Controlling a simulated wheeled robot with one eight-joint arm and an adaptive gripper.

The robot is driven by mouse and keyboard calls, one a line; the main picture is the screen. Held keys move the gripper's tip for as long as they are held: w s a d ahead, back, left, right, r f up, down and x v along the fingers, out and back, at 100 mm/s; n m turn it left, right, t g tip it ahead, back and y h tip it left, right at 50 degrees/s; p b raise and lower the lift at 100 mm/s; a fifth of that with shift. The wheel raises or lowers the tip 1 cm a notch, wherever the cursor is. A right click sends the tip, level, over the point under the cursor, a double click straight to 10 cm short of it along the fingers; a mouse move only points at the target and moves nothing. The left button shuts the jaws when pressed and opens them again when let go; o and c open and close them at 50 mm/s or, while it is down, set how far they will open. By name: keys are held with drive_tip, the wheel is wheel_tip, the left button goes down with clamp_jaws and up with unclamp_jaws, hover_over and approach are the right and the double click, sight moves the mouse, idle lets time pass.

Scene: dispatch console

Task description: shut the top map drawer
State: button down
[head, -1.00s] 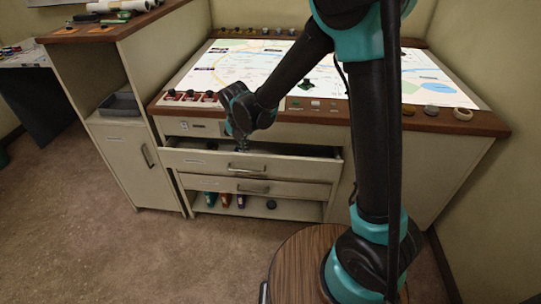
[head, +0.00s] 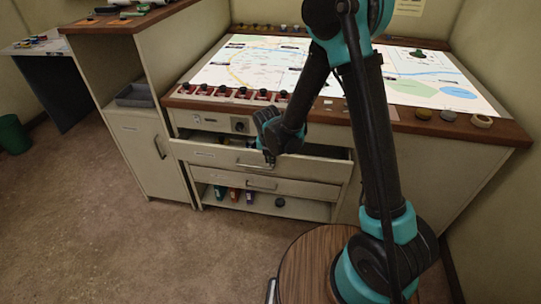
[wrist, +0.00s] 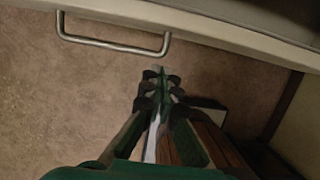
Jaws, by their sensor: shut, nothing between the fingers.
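The top map drawer (head: 212,153) is a cream drawer pulled out of the console, with its dark inside showing behind the front at the right. Its silver bar handle (head: 250,166) is on the front, and it also shows in the wrist view (wrist: 112,46). My gripper (head: 269,160) is at the drawer front, close to the right end of the handle. In the wrist view my gripper (wrist: 157,75) is shut and empty, on the outer side of the drawer front, with carpet beyond. I cannot tell whether it touches the front.
A second drawer (head: 225,180) with its own handle sits below, above an open shelf (head: 300,210) holding several small items. The map-covered console top (head: 250,60) is above. A cabinet with a grey tray (head: 135,95) stands left.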

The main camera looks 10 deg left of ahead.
drive_tip(key=shift+w, duration=2)
drive_tip(key=w, duration=0.3)
drive_tip(key=shift+w+d, duration=0.1)
drive_tip(key=shift+w, duration=0.15)
drive_tip(key=shift+s+r, duration=0.1)
